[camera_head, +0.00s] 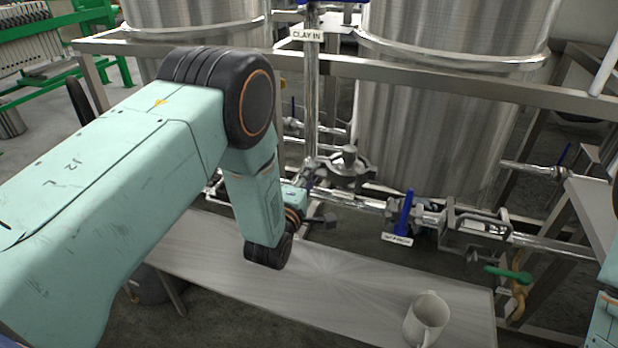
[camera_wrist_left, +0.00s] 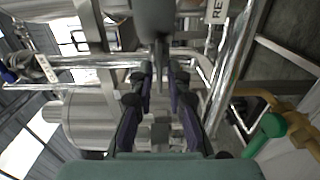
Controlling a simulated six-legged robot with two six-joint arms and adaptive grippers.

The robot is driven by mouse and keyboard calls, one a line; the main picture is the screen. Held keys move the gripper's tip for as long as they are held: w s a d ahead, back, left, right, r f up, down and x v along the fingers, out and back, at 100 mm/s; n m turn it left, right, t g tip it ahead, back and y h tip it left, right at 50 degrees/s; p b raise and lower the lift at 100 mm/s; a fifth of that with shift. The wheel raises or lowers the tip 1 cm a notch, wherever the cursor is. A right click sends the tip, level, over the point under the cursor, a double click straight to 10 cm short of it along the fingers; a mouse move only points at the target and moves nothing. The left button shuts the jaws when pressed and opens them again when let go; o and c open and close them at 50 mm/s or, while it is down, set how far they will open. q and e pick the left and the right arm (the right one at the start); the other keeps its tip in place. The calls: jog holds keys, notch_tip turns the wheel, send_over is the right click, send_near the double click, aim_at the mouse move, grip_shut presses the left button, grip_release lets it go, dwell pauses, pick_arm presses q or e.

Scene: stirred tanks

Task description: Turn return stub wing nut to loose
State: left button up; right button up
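My left gripper (camera_head: 316,208) shows in the head view beyond my wrist, small and partly hidden, close to the pipework. In the left wrist view its two dark fingers (camera_wrist_left: 162,78) stand apart with a gap between the tips. A dark grey rounded piece with a narrow stem (camera_wrist_left: 160,50) lies ahead of the tips, in line with the gap. It may be the wing nut, but I cannot tell whether the fingers touch it. A grey clamp fitting (camera_head: 346,168) sits on the pipe just beyond the gripper. My right gripper is not in view.
A blue-handled valve (camera_head: 405,212) with a white tag (camera_head: 397,240) is right of the gripper. A green-handled valve (camera_head: 508,274) is farther right. A white mug (camera_head: 427,318) stands on the low bench (camera_head: 340,290). Steel tanks (camera_head: 430,120) and a frame rail (camera_head: 450,85) stand behind.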

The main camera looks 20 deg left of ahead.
pick_arm(q)
jog(key=shift+s, duration=0.15)
jog(key=s, duration=1.1)
jog(key=shift+s+a, duration=0.2)
jog(key=shift+s, duration=0.2)
jog(key=s+a+f+m+g, duration=0.1)
jog(key=s+f+m+g, duration=0.9)
jog(key=f, duration=0.4)
jog(key=s+a+f+m+g, duration=0.1)
jog(key=s+f+m+g, duration=0.1)
jog(key=s, duration=1)
jog(key=s+f+m+g, duration=0.2)
jog(key=s+m+g, duration=0.3)
jog(key=s, duration=0.7)
jog(key=shift+a+f+g+y, duration=0.25)
jog(key=shift+a+g+y, duration=0.1)
jog(key=shift+g, duration=0.15)
